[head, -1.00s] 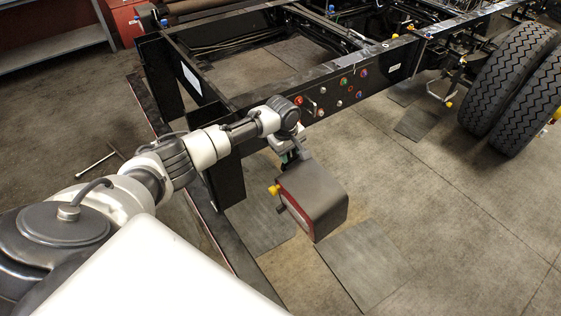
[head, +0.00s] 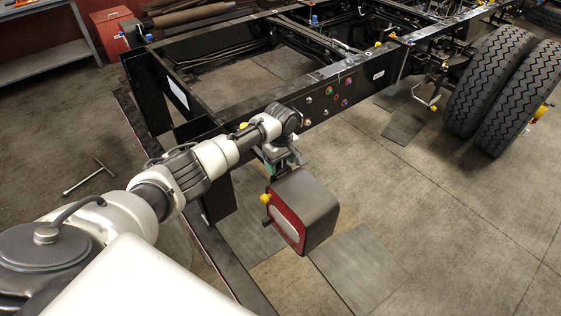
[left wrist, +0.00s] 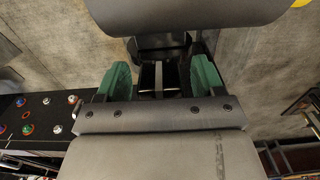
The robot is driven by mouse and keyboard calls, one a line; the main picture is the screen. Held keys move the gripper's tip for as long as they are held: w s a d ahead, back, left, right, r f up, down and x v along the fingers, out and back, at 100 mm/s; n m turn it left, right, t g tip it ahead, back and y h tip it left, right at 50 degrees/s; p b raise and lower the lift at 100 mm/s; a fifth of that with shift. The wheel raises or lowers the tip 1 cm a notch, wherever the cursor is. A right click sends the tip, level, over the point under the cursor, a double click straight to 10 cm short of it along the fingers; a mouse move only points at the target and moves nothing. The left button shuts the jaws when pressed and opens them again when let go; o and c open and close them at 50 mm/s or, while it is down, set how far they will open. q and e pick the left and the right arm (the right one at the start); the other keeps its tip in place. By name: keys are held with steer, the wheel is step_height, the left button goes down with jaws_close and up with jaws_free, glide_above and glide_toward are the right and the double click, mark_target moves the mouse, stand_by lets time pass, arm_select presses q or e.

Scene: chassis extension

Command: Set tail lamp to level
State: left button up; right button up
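The tail lamp (head: 318,205) is a dark grey box with a red-rimmed pale lens facing the lower left and a yellow knob on its side. It hangs clear of the floor beside the chassis rail and looks somewhat tilted in the head view. My left gripper (head: 282,160) is just above it. In the left wrist view, the green fingers of the left gripper (left wrist: 161,75) stand either side of a dark bracket joined to the lamp body (left wrist: 185,14). Finger contact is partly hidden. My right gripper is not in view.
The black chassis rail (head: 265,95) with coloured fittings runs behind the lamp. Black upright plates stand at its left end. Large tyres (head: 490,80) are at right. Flat grey plates (head: 360,265) and a T-shaped tool (head: 90,178) lie on the floor. Open floor spreads at lower right.

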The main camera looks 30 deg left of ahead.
arm_select(q)
step_height(320, 180, up, 11)
steer(key=shift+f+b, duration=0.1)
steer(key=shift+b, duration=0.75)
steer(key=shift+f, duration=0.1)
